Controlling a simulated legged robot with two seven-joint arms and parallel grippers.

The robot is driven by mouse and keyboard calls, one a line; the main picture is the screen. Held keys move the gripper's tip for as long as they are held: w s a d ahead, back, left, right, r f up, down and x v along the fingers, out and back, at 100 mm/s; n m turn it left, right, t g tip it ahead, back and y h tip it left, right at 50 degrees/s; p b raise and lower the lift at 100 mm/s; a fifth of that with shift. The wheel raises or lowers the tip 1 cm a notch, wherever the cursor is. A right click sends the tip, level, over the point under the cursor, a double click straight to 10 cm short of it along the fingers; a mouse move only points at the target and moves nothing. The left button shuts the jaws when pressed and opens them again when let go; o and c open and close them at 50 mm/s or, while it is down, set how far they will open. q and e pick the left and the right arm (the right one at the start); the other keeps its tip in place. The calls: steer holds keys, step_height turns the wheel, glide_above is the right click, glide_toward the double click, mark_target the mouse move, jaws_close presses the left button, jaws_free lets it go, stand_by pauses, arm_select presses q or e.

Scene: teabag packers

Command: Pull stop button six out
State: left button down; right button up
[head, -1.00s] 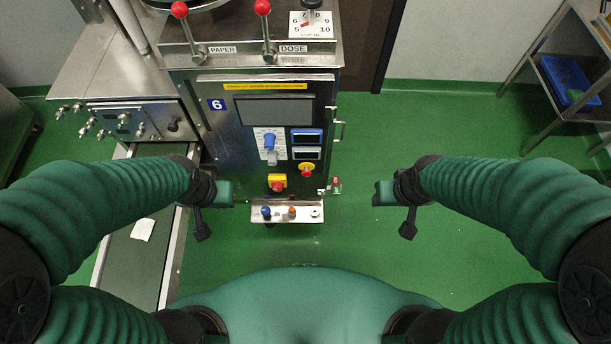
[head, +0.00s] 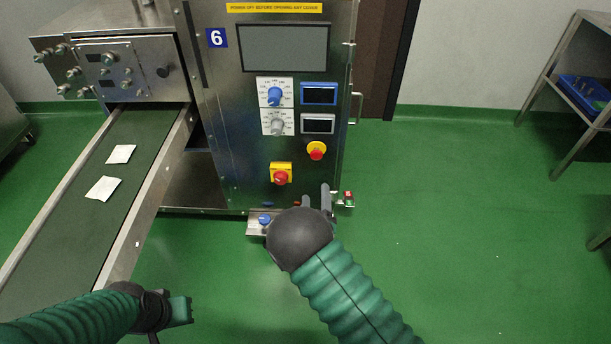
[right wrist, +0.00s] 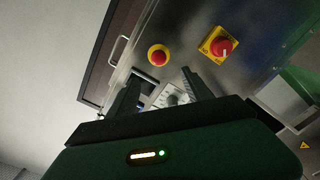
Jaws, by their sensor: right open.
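The stop button (head: 317,150), a red mushroom head on a round yellow base, is on the front panel of the machine marked with a blue 6 label (head: 217,38). It also shows in the right wrist view (right wrist: 158,56), just beyond the fingertips. My right gripper (head: 316,194) is open and empty below the button in the head view, its fingers pointing at the panel. In the right wrist view the gripper (right wrist: 160,78) has a clear gap between its fingers. I cannot tell how far its fingertips are from the button. My left gripper (head: 180,310) is low at left, its jaws unclear.
A red-and-yellow rotary switch (head: 281,174) sits left of the stop button. Blue and grey knobs (head: 275,97) and small displays (head: 318,94) are above. A low control shelf (head: 256,228) is partly hidden by my right arm.

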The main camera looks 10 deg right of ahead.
mark_target(316, 158)
steer(key=b+x, duration=0.6)
steer(key=x, duration=1)
steer(key=shift+d+b, duration=0.15)
steer(key=shift+b, duration=0.25)
steer(key=shift+w+r, duration=0.1)
steer(key=shift+w, duration=0.1)
jaws_close()
steer(key=shift+s, duration=0.1)
